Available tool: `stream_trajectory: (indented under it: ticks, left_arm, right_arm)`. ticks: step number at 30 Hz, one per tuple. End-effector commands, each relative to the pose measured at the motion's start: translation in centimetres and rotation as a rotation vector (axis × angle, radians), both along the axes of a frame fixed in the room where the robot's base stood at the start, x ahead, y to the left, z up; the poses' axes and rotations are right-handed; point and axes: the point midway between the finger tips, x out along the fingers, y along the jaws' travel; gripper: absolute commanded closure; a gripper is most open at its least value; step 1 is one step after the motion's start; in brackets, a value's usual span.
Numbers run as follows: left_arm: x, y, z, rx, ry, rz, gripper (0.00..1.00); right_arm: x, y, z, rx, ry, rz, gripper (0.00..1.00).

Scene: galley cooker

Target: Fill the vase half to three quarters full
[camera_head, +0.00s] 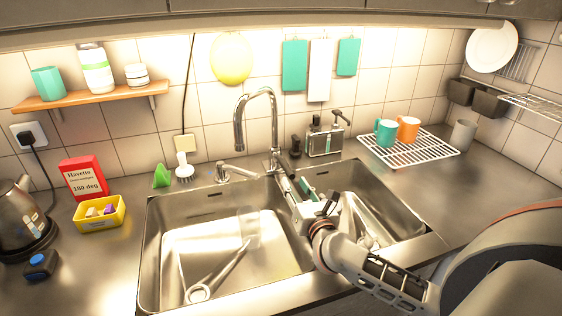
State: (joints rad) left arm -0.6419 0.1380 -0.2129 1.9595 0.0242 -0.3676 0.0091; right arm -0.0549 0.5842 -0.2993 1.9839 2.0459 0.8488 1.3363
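A faint see-through shape (248,226), possibly a glass vase, stands in the left sink basin (180,240), roughly below the spout; its outline and any water in it are too faint to tell. The tall curved tap (257,95) rises behind the sink, with no clear water stream from its spout. My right gripper (286,184) is over the divider between the basins, close to the tap's base. Its fingers point away toward the tap; whether they are apart or touch anything is unclear. My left gripper is not in view.
A long tool with a ring end (220,270) lies in the left basin. A yellow box (100,215), red carton (84,178) and kettle (15,215) stand left. A white rack (425,155) with teal and orange mugs stands right. My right arm crosses the right basin.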

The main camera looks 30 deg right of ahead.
Motion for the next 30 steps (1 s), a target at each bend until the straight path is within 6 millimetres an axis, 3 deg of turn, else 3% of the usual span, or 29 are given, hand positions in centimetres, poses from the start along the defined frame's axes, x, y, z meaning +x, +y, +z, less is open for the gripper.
stream_trajectory:
  ticks: [5,19,30]
  left_arm:
    - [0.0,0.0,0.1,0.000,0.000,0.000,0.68]
    - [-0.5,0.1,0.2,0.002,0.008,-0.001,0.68]
    - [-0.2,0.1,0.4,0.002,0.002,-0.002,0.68]
  right_arm:
    - [0.6,-0.1,0.0,0.000,0.000,0.000,0.69]
    - [6.7,-1.7,0.0,0.000,-0.001,-0.001,0.69]
    - [7.6,-1.9,0.0,0.000,0.000,0.000,0.69]
